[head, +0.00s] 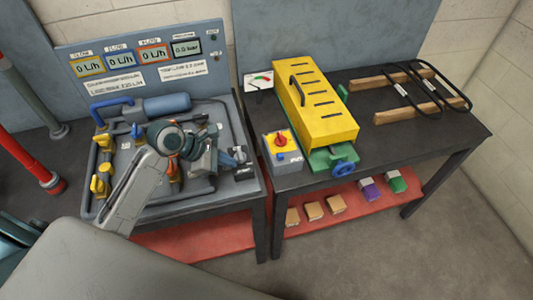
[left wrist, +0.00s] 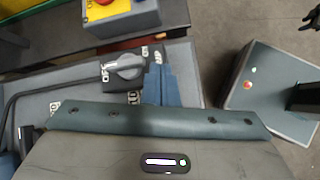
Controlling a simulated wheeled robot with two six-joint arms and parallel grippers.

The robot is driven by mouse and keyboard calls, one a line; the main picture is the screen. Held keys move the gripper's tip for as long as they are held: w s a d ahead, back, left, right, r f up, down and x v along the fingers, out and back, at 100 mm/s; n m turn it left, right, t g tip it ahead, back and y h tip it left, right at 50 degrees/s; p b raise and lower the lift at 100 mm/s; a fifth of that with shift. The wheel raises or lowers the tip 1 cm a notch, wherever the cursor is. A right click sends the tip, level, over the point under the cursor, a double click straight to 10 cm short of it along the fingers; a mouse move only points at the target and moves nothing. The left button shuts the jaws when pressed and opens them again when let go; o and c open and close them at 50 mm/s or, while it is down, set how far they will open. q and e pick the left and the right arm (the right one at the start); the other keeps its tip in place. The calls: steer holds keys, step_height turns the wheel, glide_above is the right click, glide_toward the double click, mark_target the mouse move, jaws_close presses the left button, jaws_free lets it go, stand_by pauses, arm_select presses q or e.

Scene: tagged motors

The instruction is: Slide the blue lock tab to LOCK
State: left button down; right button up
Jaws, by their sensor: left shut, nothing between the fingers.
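The small blue lock tab (head: 281,157) sits low on the front of the grey switch box with a yellow face (head: 268,146), below its red rotary knob (head: 281,141). The box also shows at the top of the left wrist view (left wrist: 122,20), where its top is cut off. My left gripper (head: 206,162) is over the grey panel to the left of the box, apart from the tab. Its fingers are shut and empty; in the left wrist view they (left wrist: 160,82) show beside a grey rotary switch (left wrist: 124,68). My right gripper is not clearly seen.
The grey panel holds pipes, yellow valves and a blue cylinder (head: 167,104). A yellow slotted cover (head: 318,105) with a handle stands right of the switch box, a blue handwheel (head: 343,168) in front. The right table (head: 420,140) has clear room; blocks lie on the red shelf (head: 350,196).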

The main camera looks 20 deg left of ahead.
mark_target(277, 159)
arm_select(q)
steer(key=r+n, duration=0.1)
steer(key=w+r+n, duration=0.2)
steer(key=shift+w+a+h, duration=0.2)
steer(key=shift+a+h, duration=0.1)
steer(key=shift+h, duration=0.1)
arm_select(e)
steer(key=shift+a+f, duration=0.1)
steer(key=shift+a, duration=0.8)
steer(key=shift+d, duration=0.2)
arm_select(q)
steer(key=shift+w+d+f, duration=0.25)
steer(key=shift+d+f, duration=0.25)
steer(key=p+x, duration=0.1)
steer(key=x, duration=0.7)
steer(key=shift+w+d+f+p, duration=0.2)
steer(key=shift+d+p, duration=0.1)
steer(key=shift+p, duration=0.05)
steer(key=shift+w+d+r+p, duration=0.1)
steer(key=shift+w+d+p, duration=0.2)
steer(key=shift+d, duration=0.15)
steer(key=shift+w+d+p, duration=0.15)
steer(key=shift+w+d, duration=0.2)
steer(key=shift+d, duration=0.1)
steer(key=shift+w+d, duration=0.4)
steer(key=shift+d, duration=0.2)
arm_select(e)
steer(key=shift+r, duration=1.5)
